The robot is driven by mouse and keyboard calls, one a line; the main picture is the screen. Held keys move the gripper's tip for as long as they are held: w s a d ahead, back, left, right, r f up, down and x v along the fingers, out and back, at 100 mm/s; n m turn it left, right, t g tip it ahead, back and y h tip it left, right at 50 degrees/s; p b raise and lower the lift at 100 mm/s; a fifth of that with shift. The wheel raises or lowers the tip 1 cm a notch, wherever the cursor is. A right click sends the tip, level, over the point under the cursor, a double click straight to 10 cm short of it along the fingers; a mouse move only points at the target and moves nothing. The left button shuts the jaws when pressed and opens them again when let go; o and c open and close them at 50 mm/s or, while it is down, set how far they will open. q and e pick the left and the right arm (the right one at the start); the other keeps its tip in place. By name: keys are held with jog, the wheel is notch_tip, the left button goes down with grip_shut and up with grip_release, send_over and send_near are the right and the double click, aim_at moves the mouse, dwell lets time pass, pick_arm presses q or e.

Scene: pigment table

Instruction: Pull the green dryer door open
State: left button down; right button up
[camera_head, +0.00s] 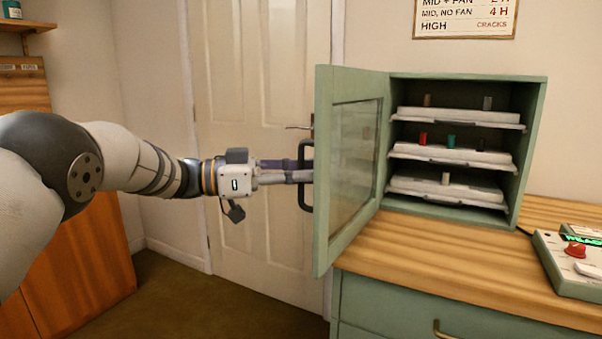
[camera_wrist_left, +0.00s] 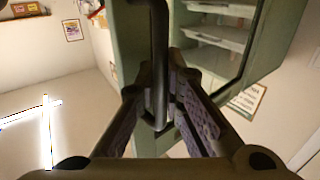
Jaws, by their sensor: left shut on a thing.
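The green dryer (camera_head: 535,135) stands on the wooden counter with its door (camera_head: 325,180) swung wide open to the left. The door has a glass pane and a black bar handle (camera_head: 303,190). My left gripper (camera_head: 306,172) is at the handle, its fingers shut around the bar. In the left wrist view the handle (camera_wrist_left: 159,60) runs between the two fingers (camera_wrist_left: 163,90). Inside the dryer are three white shelves (camera_head: 455,152) with small coloured pieces on them. My right gripper does not show.
A control box (camera_head: 570,265) with a red knob sits at the right on the counter (camera_head: 440,262). Green drawers (camera_head: 400,310) are below. A white room door (camera_head: 255,110) is behind my left arm. A wooden cabinet (camera_head: 90,270) stands at the left.

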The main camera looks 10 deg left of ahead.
pick_arm(q)
jog(key=shift+w+a, duration=0.25)
jog(key=shift+a, duration=0.15)
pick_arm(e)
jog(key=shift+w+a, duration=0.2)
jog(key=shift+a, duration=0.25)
pick_arm(q)
jog(key=c, duration=2)
grip_release()
jog(key=shift+o, duration=0.2)
jog(key=v, duration=1.2)
